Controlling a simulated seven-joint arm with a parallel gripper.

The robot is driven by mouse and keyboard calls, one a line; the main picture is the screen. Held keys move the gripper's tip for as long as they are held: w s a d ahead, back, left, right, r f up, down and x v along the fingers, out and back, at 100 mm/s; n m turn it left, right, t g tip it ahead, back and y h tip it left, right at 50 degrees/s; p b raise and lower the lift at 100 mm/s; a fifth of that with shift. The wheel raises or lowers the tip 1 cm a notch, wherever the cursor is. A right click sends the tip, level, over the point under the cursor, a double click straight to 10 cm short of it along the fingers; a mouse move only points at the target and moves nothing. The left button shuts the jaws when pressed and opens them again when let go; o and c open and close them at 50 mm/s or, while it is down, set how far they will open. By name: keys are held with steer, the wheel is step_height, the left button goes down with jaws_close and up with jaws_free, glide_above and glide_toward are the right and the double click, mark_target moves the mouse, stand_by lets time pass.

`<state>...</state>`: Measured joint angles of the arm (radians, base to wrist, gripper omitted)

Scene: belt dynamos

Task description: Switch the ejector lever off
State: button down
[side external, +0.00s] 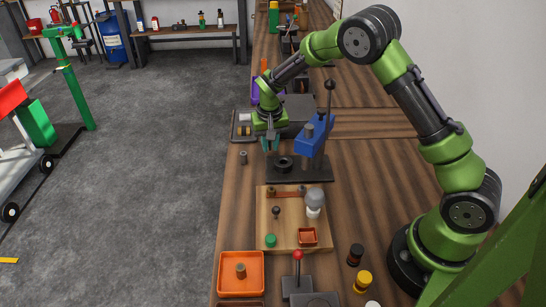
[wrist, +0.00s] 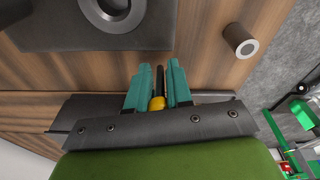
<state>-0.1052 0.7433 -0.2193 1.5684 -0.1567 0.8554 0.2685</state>
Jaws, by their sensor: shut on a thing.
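A lever with a red ball knob (side external: 298,256) stands upright on a dark base (side external: 297,287) at the front of the bench. Another lever with a black ball knob (side external: 330,86) rises from a blue press (side external: 314,136). Which of them is the ejector lever I cannot tell. My gripper (side external: 270,147) is over the bench just left of the blue press, well away from the red knob. In the wrist view its teal fingers (wrist: 160,72) are shut on a small yellow-and-black piece (wrist: 157,103). Most of that piece is hidden by the fingers.
The press's dark base plate (side external: 318,172) bears a dark ring (side external: 284,164). A grey hollow cylinder (side external: 243,158) stands left of it. A wooden board (side external: 268,222) with small parts, an orange tray (side external: 222,279), a black bottle (side external: 355,255) and a yellow bottle (side external: 363,282) are nearer.

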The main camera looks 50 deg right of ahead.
steer(key=c, duration=1.1)
jaws_free()
steer(key=shift+o, duration=0.2)
steer(key=shift+r, duration=0.1)
step_height(320, 180, up, 17)
steer(key=s+a, duration=0.1)
steer(key=shift+s+a+f, duration=0.2)
steer(key=shift+s+a, duration=0.15)
steer(key=shift+a, duration=0.05)
